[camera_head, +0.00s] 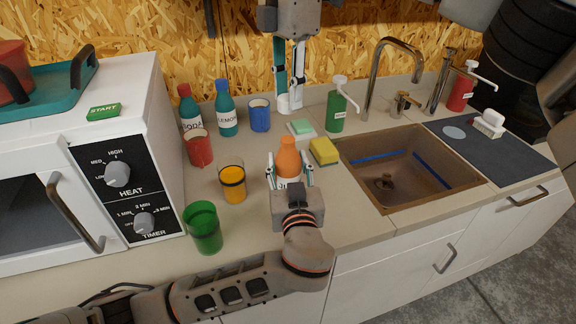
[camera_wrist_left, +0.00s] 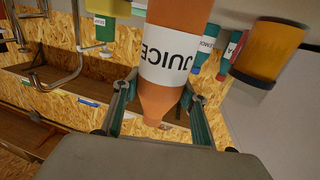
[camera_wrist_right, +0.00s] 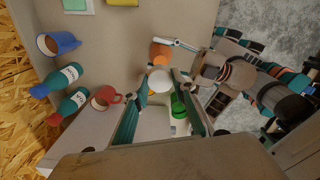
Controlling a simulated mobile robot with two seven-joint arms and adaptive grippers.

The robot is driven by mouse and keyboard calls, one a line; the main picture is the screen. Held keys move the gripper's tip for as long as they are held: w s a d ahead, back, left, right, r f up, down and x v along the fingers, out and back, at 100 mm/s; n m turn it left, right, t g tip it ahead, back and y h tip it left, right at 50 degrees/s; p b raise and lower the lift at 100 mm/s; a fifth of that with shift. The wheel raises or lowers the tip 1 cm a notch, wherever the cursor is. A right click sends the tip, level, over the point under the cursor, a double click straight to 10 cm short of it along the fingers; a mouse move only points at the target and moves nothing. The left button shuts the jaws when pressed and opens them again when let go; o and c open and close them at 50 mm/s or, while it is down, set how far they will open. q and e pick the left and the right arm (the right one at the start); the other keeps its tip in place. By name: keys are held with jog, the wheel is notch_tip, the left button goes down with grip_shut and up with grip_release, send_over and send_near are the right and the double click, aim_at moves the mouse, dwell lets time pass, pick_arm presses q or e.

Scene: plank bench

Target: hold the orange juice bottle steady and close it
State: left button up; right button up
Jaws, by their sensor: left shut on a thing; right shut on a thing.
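The orange juice bottle (camera_head: 287,158) stands upright on the counter, its white label reading JUICE in the left wrist view (camera_wrist_left: 165,65). Its top shows orange, with no lid visible on it. My left gripper (camera_head: 291,178) is shut around the bottle's body from the front. My right gripper (camera_head: 289,104) hangs behind and above the bottle, apart from it. In the right wrist view its fingers are shut on a round white piece that looks like a cap (camera_wrist_right: 159,81); the bottle (camera_wrist_right: 161,52) shows beyond it. In the head view the cap is hard to make out.
A glass of orange drink (camera_head: 232,184), a green glass (camera_head: 203,228) and a red mug (camera_head: 199,150) stand left of the bottle. A yellow sponge (camera_head: 324,151) lies close on its right, before the sink (camera_head: 410,180). Soda (camera_head: 188,110) and lemon (camera_head: 226,110) bottles and a blue mug (camera_head: 260,116) stand behind.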

send_over(288, 139)
jog(key=shift+f, duration=2.35)
jog(key=shift+f, duration=0.9)
jog(key=shift+f, duration=0.6)
